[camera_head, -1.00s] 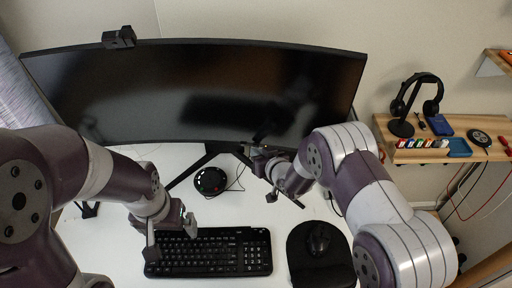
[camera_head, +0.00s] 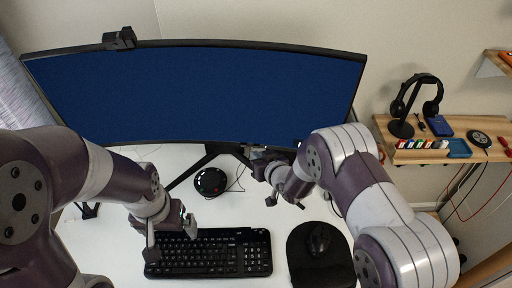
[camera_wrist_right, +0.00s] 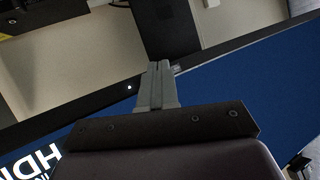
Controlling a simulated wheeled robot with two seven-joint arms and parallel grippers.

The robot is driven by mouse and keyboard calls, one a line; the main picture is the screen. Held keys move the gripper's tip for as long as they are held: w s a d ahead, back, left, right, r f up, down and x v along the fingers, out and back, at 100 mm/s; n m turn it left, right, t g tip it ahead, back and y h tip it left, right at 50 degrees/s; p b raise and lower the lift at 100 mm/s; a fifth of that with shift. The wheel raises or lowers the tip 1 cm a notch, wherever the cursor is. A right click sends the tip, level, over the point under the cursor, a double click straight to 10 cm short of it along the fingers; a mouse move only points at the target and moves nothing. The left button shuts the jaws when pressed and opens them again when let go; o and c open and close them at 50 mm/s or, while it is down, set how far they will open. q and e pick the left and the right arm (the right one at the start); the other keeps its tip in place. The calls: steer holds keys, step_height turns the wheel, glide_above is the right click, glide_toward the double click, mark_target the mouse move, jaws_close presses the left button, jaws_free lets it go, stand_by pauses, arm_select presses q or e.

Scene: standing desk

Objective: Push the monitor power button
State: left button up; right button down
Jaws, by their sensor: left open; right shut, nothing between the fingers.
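The wide curved monitor (camera_head: 190,95) stands at the back of the desk with its screen lit plain blue. In the right wrist view the lit screen (camera_wrist_right: 255,85) shows part of the white letters "HDMI" at lower left, and a small white light (camera_wrist_right: 129,87) glows on the dark lower bezel. My right gripper (camera_head: 255,155) is shut and empty at the monitor's lower edge, right of centre. Its fingertips (camera_wrist_right: 160,66) overlap the bezel in the wrist view; I cannot tell whether they touch. The power button is not clearly visible. My left gripper (camera_head: 171,236) is open above the keyboard's left part.
The black keyboard (camera_head: 225,252) and a mouse (camera_head: 318,240) on a dark pad lie on the white desk. A round black device (camera_head: 210,181) with a cable sits before the monitor stand. A wooden shelf (camera_head: 460,135) at right holds headphones (camera_head: 415,100) and small items.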

steer(key=shift+s+a+f+p, duration=0.1)
steer(key=shift+s+a+p, duration=0.05)
steer(key=shift+s, duration=0.85)
steer(key=shift+s+a+f+p, duration=0.1)
steer(key=shift+s+a+p, duration=0.1)
steer(key=shift+s, duration=0.75)
steer(key=shift+s+a+f+p, duration=0.1)
steer(key=shift+s+p, duration=0.05)
steer(key=shift+s, duration=0.85)
